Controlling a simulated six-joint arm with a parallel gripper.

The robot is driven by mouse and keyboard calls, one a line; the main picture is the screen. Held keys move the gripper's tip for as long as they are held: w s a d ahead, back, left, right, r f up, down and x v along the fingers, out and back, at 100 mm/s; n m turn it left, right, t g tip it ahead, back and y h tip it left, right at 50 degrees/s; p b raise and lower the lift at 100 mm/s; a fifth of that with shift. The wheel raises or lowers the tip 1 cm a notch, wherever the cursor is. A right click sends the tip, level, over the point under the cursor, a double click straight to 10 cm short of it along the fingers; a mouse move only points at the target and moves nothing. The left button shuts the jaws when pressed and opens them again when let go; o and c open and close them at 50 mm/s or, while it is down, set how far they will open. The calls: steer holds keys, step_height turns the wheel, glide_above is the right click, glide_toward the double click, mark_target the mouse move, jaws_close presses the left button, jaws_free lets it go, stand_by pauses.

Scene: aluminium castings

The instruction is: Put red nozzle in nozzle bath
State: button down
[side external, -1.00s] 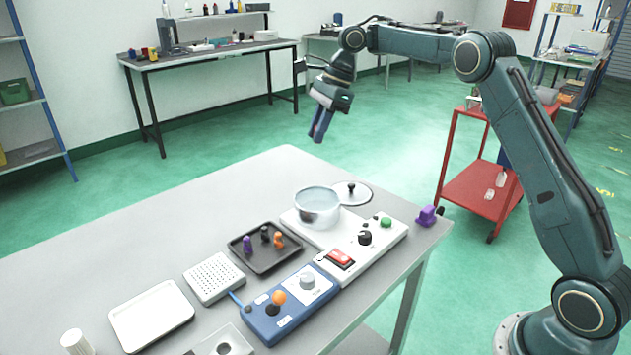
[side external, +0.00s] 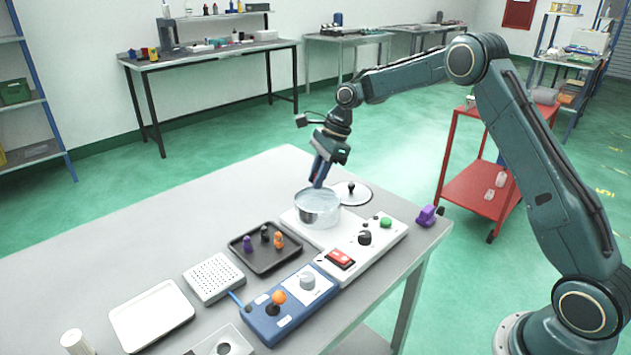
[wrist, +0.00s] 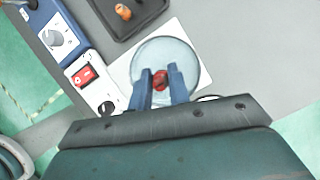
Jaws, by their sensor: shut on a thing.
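My gripper (wrist: 159,88) is shut on the red nozzle (wrist: 160,79), which shows between the two blue fingers in the wrist view. The nozzle bath (wrist: 176,49) is a round, clear-walled vessel and lies behind the fingers in that view. In the side view the bath (side external: 318,213) stands on a white base, and my gripper (side external: 317,184) points down at its rim. The nozzle cannot be made out in the side view. I cannot tell exactly how high it is above the bath.
A lid with a black knob (side external: 351,192) lies behind the bath. A dark tray (side external: 284,262) holds purple, black and orange nozzles. The white unit (side external: 375,252) has a red switch. A blue control box (side external: 268,323) stands in front.

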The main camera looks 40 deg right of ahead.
steer(key=shift+f, duration=1.75)
steer(key=shift+f, duration=2.1)
steer(key=shift+f, duration=0.15)
steer(key=c, duration=1.3)
jaws_free()
steer(key=v, duration=1.2)
